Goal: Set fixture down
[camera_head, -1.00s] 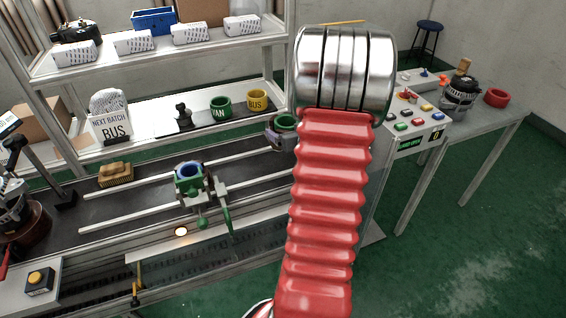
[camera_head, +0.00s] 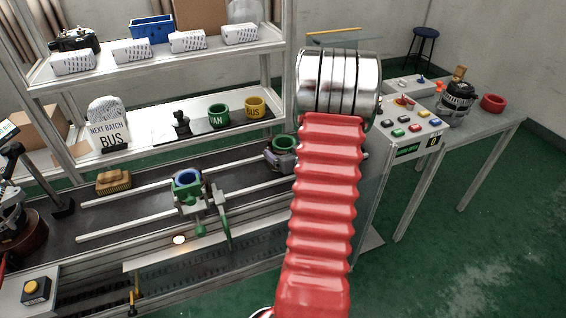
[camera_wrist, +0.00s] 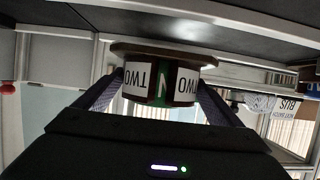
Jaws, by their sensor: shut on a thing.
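The fixture (camera_wrist: 160,85) is a drum with white "TWO" labels and a green band, on a round brown plate. It shows upside down in the wrist view. My gripper (camera_wrist: 159,90) is shut on its sides, one finger at each side. The plate is close to a dark surface (camera_wrist: 225,42); I cannot tell whether they touch. In the head view my red arm hides most of the gripper. A green ring with grey parts (camera_head: 284,143) shows beside the arm at the rails' right end; I cannot tell for sure whether it is the held fixture.
A carriage with a blue ring (camera_head: 187,178) stands on the rails. A green VAN ring (camera_head: 218,116) and a yellow BUS ring (camera_head: 255,107) sit on the lower shelf near the "NEXT BATCH BUS" sign (camera_head: 109,135). A button panel (camera_head: 408,118) stands on the right.

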